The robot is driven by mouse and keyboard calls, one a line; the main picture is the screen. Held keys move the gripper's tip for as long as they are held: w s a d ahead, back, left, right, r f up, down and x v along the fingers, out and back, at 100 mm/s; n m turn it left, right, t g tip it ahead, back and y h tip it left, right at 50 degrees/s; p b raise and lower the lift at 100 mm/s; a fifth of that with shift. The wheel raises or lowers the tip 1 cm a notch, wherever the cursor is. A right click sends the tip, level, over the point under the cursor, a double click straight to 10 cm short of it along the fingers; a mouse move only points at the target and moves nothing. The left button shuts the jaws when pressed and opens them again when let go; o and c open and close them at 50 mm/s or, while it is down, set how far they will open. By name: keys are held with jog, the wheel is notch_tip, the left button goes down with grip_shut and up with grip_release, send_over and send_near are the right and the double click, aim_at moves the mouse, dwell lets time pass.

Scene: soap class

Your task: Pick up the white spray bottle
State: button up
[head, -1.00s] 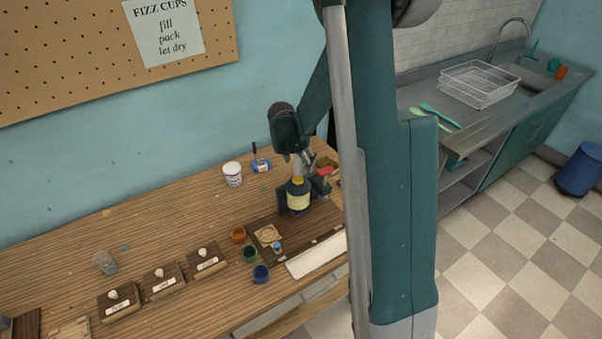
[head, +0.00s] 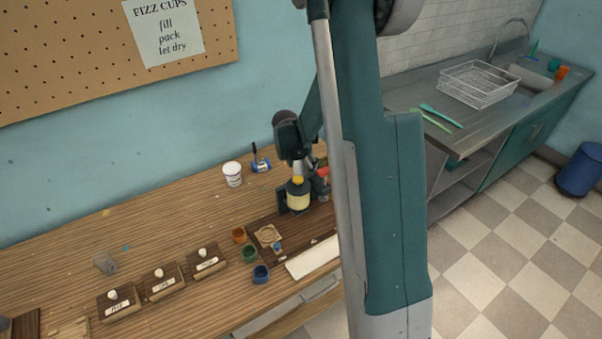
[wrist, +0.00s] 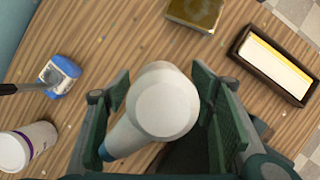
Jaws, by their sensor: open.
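The white spray bottle (wrist: 165,105) is seen from above in the wrist view, with its round pale top toward the camera. It lies between the two green finger pads of my gripper (wrist: 168,100), which is open, with a gap visible on the right side. In the head view, a small white part of the bottle (head: 299,169) shows below the wrist. My gripper (head: 302,190) is low over the back right of the table there.
Small colored cups, including a blue one (head: 261,274), stand nearer the front.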

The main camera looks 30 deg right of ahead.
jog(key=c, duration=1.3)
jog(key=shift+o, duration=0.2)
jog(key=shift+r, duration=0.1)
jog(key=shift+r+p, duration=0.35)
jog(key=shift+r, duration=4.6)
